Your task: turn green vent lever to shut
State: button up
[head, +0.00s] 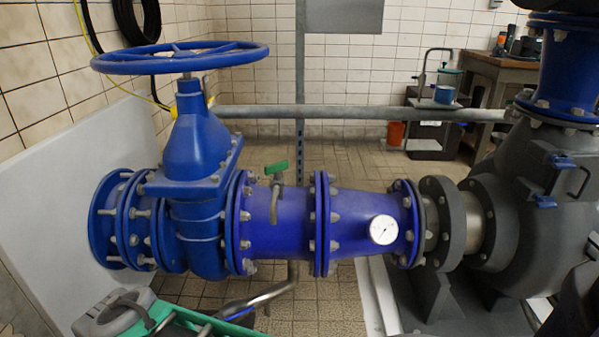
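The green vent lever (276,169) sits on top of a small grey metal tap (276,200) on the blue pipe (285,212). The lever lies roughly level and points left, with its right end tilted slightly up. The tap's spout hangs down in front of the pipe. I cannot tell from here how far the valve is open. My gripper is not in view, so its state and its distance from the lever do not show.
A large blue handwheel (180,57) overhangs the pipe on the left. A round gauge (383,229) faces me right of the lever. A dark grey pump (530,200) fills the right side. A green and grey object (120,312) stands at the lower left. Space above the pipe's middle is clear.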

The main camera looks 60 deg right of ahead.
aim_at(275, 168)
jog(key=k, duration=0.65)
jog(key=z, duration=0.95)
jog(key=i, duration=0.8)
